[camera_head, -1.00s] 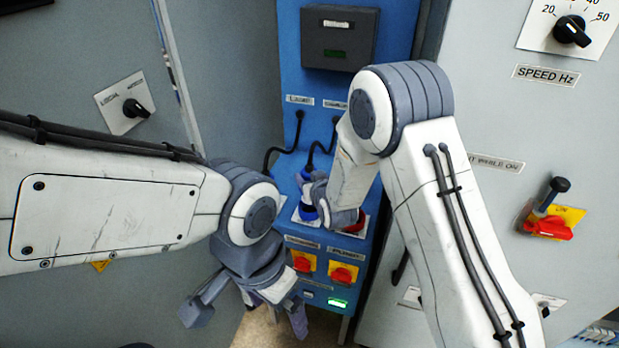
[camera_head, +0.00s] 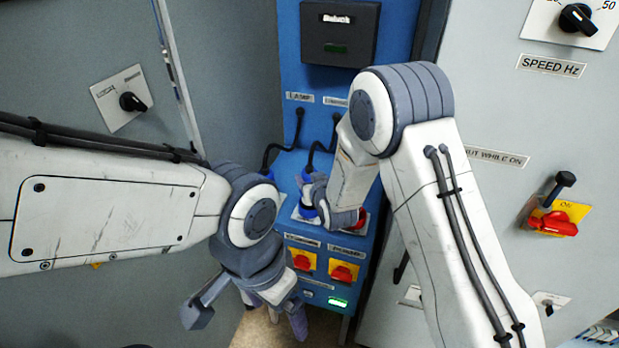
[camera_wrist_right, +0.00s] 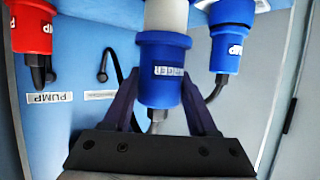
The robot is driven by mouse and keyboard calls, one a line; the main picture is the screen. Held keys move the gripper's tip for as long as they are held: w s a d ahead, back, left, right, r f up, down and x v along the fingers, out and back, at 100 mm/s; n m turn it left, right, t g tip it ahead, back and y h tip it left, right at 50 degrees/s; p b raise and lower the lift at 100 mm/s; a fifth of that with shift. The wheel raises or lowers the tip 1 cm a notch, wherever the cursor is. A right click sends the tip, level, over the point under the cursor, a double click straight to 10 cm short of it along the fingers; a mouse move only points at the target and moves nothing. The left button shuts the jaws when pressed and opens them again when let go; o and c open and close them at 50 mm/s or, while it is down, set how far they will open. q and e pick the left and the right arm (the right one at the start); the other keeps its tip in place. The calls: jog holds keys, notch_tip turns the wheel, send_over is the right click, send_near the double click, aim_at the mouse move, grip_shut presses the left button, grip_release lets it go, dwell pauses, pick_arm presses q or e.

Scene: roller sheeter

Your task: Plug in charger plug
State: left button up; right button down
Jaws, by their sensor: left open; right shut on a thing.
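A blue plug (camera_wrist_right: 162,70) with a pale cylinder above it and a small, partly readable label sits between the fingers of my right gripper (camera_wrist_right: 160,92) in the right wrist view. The gripper is shut on it, and a dark cable leaves the plug's lower end. Whether the plug sits in a socket is cut off by the frame's top. In the head view my right gripper (camera_head: 322,197) is over the sloped front of the blue panel, and my wrist largely hides the plug. My left gripper (camera_head: 247,312) is open and empty, low and left of the panel.
A red plug marked PUMP (camera_wrist_right: 31,28) and another blue plug (camera_wrist_right: 231,38) flank the held one. Red rotary switches on yellow plates (camera_head: 303,262) sit below on the blue panel (camera_head: 295,60). Grey cabinets (camera_head: 235,80) stand either side.

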jog(key=shift+f+b, duration=1.85)
jog(key=shift+f, duration=0.05)
jog(key=shift+c, duration=0.6)
grip_release()
jog(key=shift+r, duration=0.1)
jog(key=b+v, duration=0.1)
jog(key=v, duration=0.9)
jog(key=shift+s+b, duration=0.2)
jog(key=shift+b, duration=0.2)
